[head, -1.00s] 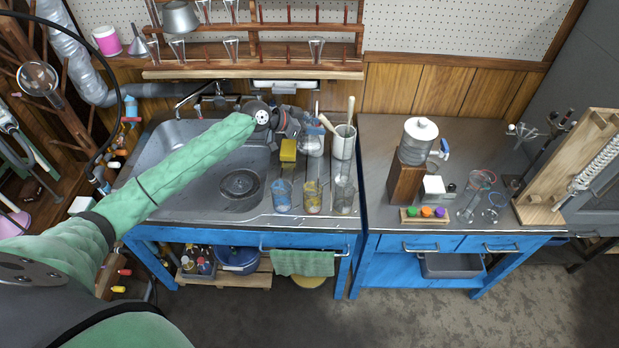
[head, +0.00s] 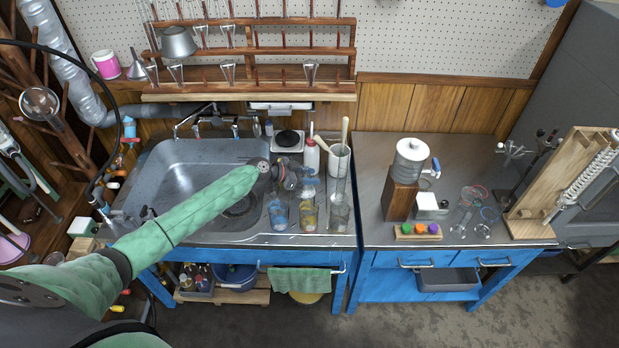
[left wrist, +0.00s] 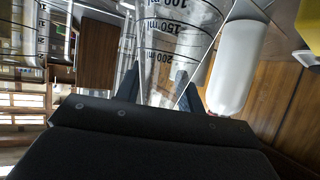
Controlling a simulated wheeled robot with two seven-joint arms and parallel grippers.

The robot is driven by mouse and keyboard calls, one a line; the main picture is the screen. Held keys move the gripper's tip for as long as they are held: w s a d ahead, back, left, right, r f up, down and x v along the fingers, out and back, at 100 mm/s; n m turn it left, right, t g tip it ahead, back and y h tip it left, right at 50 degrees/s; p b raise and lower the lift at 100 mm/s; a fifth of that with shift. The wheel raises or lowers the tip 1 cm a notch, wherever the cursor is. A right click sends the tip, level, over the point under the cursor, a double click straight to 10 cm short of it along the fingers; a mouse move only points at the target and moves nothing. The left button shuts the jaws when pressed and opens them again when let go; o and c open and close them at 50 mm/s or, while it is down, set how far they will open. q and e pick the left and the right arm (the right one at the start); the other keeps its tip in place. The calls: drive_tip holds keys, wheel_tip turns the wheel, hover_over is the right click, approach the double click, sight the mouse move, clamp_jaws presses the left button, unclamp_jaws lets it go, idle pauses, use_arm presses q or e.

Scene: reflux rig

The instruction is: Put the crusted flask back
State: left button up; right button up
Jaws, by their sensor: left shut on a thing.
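My left gripper (head: 292,178) is over the right part of the sink unit, just behind the row of beakers. It is shut on a clear glass vessel with black volume marks, which shows between the fingers (left wrist: 157,88) in the left wrist view. This looks like the flask (left wrist: 180,30); its glass tapers, and I cannot make out a crust on it. In the head view the flask is mostly hidden by the gripper. My right gripper is in neither view.
A blue beaker (head: 279,214), a yellow one (head: 308,214) and a grey one (head: 340,214) stand at the sink unit's front edge. A white bottle (head: 311,156), a holder with tools (head: 339,160) and a black-topped device (head: 288,140) stand behind. The right bench front is partly clear.

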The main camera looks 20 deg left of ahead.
use_arm(q)
drive_tip(key=shift+f, duration=0.9)
drive_tip(key=o, duration=1.3)
drive_tip(key=shift+c, duration=0.2)
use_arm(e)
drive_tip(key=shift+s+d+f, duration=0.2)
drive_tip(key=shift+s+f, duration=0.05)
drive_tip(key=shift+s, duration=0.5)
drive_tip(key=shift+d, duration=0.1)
use_arm(q)
drive_tip(key=shift+s+a, duration=0.15)
drive_tip(key=shift+a, duration=0.1)
drive_tip(key=b+v, duration=0.1)
drive_tip(key=v, duration=0.2)
drive_tip(key=shift+s+a+b, duration=0.15)
drive_tip(key=shift+a+b, duration=0.05)
drive_tip(key=shift+b, duration=0.2)
drive_tip(key=b+v, duration=0.3)
drive_tip(key=v, duration=0.5)
drive_tip(key=shift+r, duration=0.2)
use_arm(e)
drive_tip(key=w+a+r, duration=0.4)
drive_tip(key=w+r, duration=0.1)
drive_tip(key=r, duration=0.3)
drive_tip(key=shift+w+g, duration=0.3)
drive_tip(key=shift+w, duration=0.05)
